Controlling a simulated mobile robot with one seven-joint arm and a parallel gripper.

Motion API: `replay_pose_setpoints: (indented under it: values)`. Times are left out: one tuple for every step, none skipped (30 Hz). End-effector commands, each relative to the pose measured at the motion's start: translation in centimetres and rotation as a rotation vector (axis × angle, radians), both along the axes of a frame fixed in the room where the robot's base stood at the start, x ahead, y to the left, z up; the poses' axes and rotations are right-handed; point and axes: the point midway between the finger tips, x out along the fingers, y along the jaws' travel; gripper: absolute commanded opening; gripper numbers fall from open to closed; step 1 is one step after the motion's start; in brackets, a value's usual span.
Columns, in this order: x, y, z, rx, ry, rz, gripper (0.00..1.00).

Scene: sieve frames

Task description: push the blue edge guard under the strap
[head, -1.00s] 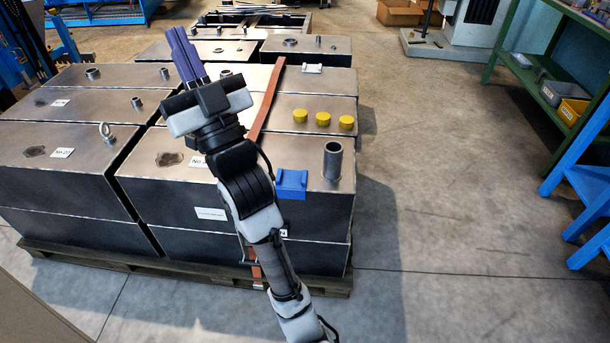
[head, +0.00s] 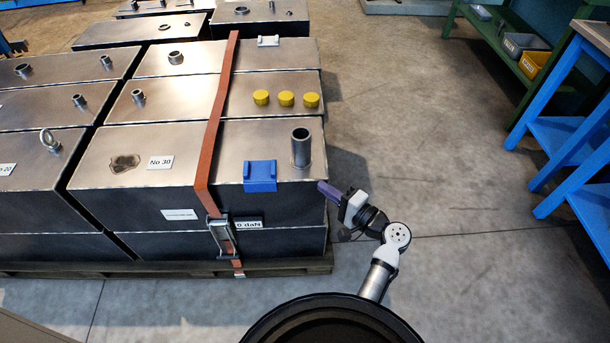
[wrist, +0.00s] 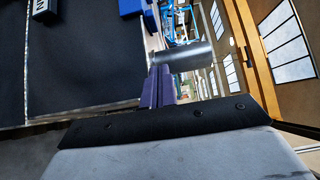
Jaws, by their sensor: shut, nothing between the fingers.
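The blue edge guard (head: 260,176) sits over the front top edge of the near steel box, to the right of the strap and apart from it. The orange strap (head: 213,130) runs over the boxes from back to front and down the near face through a ratchet buckle (head: 222,236). My gripper (head: 322,187) is shut and empty, beside the box's right front corner, to the right of the guard. In the wrist view its purple fingers (wrist: 157,88) are together, and part of the blue guard (wrist: 131,7) shows at the top.
A pipe stub (head: 301,148) stands on the box between guard and gripper, farther back; it shows in the wrist view (wrist: 183,56). Several yellow caps (head: 286,99) and a light grey guard (head: 268,41) lie behind. A blue bench (head: 570,130) stands right; floor between is clear.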

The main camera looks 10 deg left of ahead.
Motion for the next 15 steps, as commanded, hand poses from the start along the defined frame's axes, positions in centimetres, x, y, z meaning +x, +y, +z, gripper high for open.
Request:
replay_pose_setpoints:
  values:
    - [0.4, 0.8, 0.2, 0.0, -0.001, 0.003, 0.0]
    - [0.6, 1.2, 0.2, -0.001, 0.0, 0.004, 0.0]
    - [1.0, 1.9, 0.3, -0.002, -0.001, 0.003, 0.0]
    - [1.3, 2.5, 0.3, -0.001, -0.003, 0.005, 0.0]
    - [1.7, 3.1, 0.3, -0.001, -0.003, 0.005, 0.0]
    - [2.1, 3.9, 0.3, -0.002, -0.002, 0.005, 0.0]
    - [2.4, 4.5, 0.4, -0.002, -0.002, 0.004, 0.0]
    - [2.7, 5.1, 0.4, -0.002, -0.002, 0.005, 0.0]
    - [3.2, 5.8, 0.4, -0.002, -0.002, 0.004, 0.0]
    - [3.5, 6.4, 0.4, -0.003, -0.003, 0.004, 0.0]
    - [3.8, 7.0, 0.4, -0.003, -0.002, 0.004, 0.0]
    - [4.2, 7.7, 0.3, -0.004, -0.003, 0.004, 0.0]
    - [4.4, 8.1, 0.3, -0.004, -0.003, 0.003, 0.0]
    - [4.3, 8.6, 0.3, -0.005, -0.002, 0.003, 0.0]
    - [4.0, 9.3, 0.3, -0.004, -0.001, 0.003, 0.0]
